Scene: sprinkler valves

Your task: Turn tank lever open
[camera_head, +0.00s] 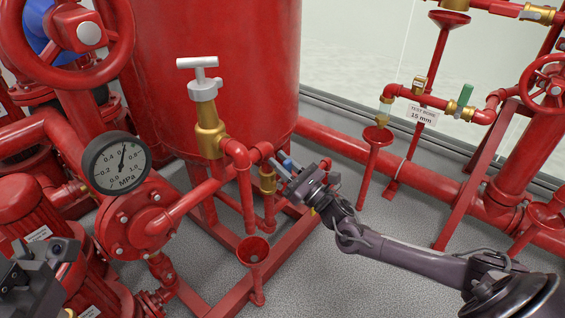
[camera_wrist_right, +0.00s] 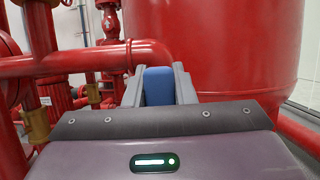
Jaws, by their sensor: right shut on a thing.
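The lever (camera_wrist_right: 159,86) has a blue handle and sits between the fingers of my right gripper in the wrist view. In the head view only a bit of its blue shows at the fingertips, beside a brass valve body (camera_head: 267,180) on the red pipe in front of the large red tank (camera_head: 215,70). My right gripper (camera_head: 286,168) is shut on the lever, and its fingers hide most of it. My left gripper (camera_head: 40,262) is partly in view at the lower left, away from the lever; its jaw opening is unclear.
A brass valve with a grey T-handle (camera_head: 198,75) stands left of the lever. A pressure gauge (camera_head: 117,163) and red handwheel (camera_head: 65,40) are further left. A red funnel (camera_head: 253,251) is below. A green-handled test drain valve (camera_head: 461,104) is at right.

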